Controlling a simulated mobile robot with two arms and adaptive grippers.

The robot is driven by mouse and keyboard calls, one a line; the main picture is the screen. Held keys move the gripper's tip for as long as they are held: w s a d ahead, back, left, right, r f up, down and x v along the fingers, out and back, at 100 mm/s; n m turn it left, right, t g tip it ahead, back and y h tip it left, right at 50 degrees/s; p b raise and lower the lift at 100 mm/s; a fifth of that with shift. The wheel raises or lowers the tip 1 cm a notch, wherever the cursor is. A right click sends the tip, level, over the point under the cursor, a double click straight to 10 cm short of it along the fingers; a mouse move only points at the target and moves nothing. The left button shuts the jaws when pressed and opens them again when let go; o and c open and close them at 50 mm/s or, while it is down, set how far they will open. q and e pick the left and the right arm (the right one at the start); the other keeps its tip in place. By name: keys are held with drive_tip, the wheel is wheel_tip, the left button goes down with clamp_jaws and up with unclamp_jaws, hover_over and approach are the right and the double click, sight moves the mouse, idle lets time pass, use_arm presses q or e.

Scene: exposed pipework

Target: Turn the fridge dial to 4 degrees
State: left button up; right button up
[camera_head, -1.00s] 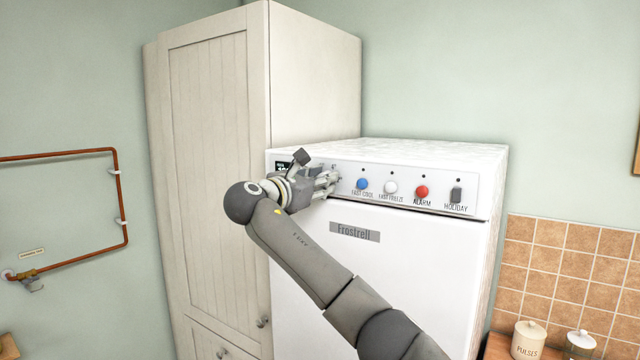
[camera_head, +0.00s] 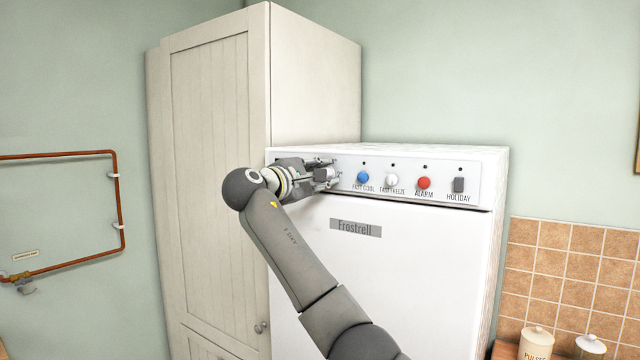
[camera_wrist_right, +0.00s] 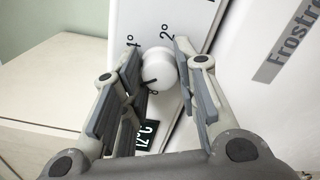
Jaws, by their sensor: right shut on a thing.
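The fridge dial (camera_wrist_right: 158,72) is a round white knob, seen in the right wrist view between the two grey fingers of my right gripper (camera_head: 332,175). The gripper is shut on it at the left part of the white fridge's control panel. Printed marks "4°" (camera_wrist_right: 133,62) and "2°" (camera_wrist_right: 166,32) show beside the dial. A small dark display (camera_wrist_right: 146,137) reads about 12°C, partly covered by a finger. Where the dial points is too small to tell surely. My left gripper is not in view.
A tall cream cupboard (camera_head: 215,150) stands close on the left. Copper pipe (camera_head: 118,190) runs on the left wall.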

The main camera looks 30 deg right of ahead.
drive_tip(key=shift+m+b, duration=1.35)
drive_tip(key=shift+m, duration=5.05)
drive_tip(key=shift+c, duration=0.2)
drive_tip(key=o, duration=1.1)
drive_tip(key=shift+c, duration=0.2)
drive_tip(key=shift+a, duration=0.1)
drive_tip(key=v, duration=1.2)
drive_tip(key=shift+f, duration=0.2)
